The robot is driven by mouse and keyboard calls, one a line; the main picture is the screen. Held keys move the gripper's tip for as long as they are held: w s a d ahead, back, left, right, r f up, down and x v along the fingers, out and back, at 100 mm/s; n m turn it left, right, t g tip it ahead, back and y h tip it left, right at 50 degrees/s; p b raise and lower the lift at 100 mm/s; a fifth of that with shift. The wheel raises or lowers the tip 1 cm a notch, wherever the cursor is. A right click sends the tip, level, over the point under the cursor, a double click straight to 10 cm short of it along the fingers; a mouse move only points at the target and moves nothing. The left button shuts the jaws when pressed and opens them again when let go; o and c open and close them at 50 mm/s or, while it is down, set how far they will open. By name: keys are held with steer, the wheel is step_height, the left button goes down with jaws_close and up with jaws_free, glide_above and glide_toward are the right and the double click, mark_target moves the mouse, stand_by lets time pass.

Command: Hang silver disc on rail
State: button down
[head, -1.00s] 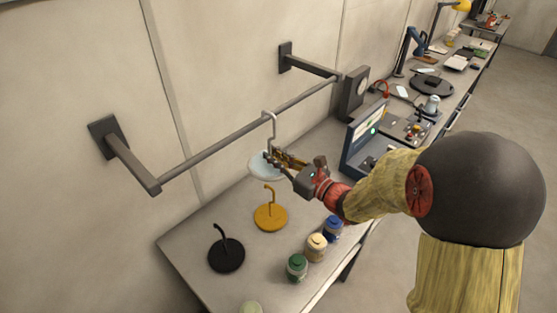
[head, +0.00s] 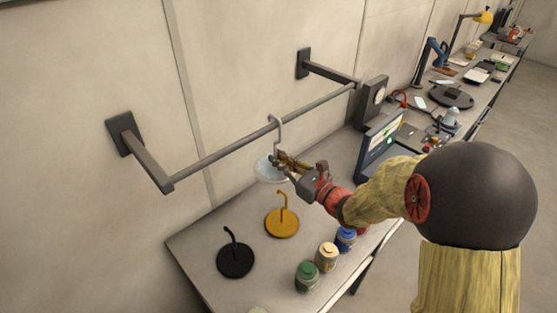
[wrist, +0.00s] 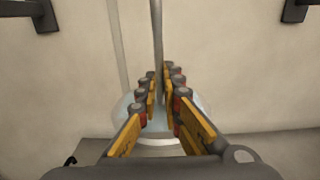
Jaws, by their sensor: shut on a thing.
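The silver disc (head: 266,171) hangs level below my gripper, and its upright hooked rod is held in the jaws. My gripper (head: 284,160) is shut on this rod; the wrist view shows the rod (wrist: 157,45) between the yellow fingers (wrist: 160,92), with the pale disc (wrist: 137,122) behind and below them. The grey rail (head: 228,151) runs between two wall brackets. In the head view the hook top (head: 275,119) overlaps the rail near its middle; I cannot tell whether it is over the bar or in front of it.
A black hooked disc (head: 236,261) and a yellow one (head: 281,224) stand on the table (head: 200,245) below. Green (head: 307,277), cream (head: 327,257) and blue (head: 345,239) jars line its front. A screen device (head: 380,146) stands to the right.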

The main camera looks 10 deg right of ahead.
steer(key=c, duration=2)
jaws_free()
steer(key=shift+o, duration=0.5)
steer(key=v, duration=1.2)
steer(key=shift+f, duration=0.1)
